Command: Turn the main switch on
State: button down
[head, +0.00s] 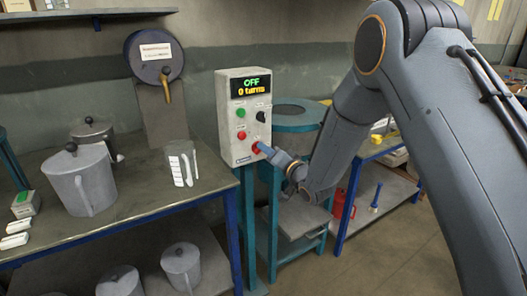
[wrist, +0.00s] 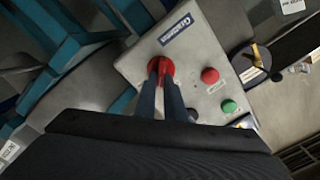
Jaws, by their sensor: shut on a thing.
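The control box (head: 241,135) is pale grey and stands on a teal post. Its display (head: 251,87) reads "OFF" in green and "0 turns" in yellow. A red main switch (head: 257,148) sits at the lower right of its face. It also shows in the wrist view (wrist: 161,66), between my finger tips. My gripper (head: 264,149) reaches in from the right and is shut on this red switch. In the wrist view my gripper (wrist: 163,73) has both fingers against it, hiding part of it.
The box also has a green button (head: 241,113), a red button (head: 242,135) and a black knob (head: 262,116). A workbench (head: 150,200) with metal jugs (head: 82,180) stands at left. A teal drum stand (head: 294,122) is close behind my arm.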

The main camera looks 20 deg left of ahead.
jog(key=shift+w+d+f+m, duration=0.1)
jog(key=shift+f+m, duration=0.1)
jog(key=shift+m, duration=1.25)
jog(key=shift+d+f+m, duration=0.1)
jog(key=shift+f+m, duration=0.05)
jog(key=shift+m, duration=1.25)
jog(key=shift+w+d+f+m, duration=0.1)
jog(key=shift+f+m, duration=0.1)
jog(key=shift+m, duration=1.25)
jog(key=c, duration=1.8)
grip_release()
jog(key=shift+d, duration=0.1)
jog(key=shift+c, duration=0.2)
jog(key=b+v, duration=0.1)
jog(key=v, duration=0.6)
jog(key=shift+s, duration=0.35)
jog(key=shift+d+r, duration=0.1)
jog(key=shift+d, duration=0.1)
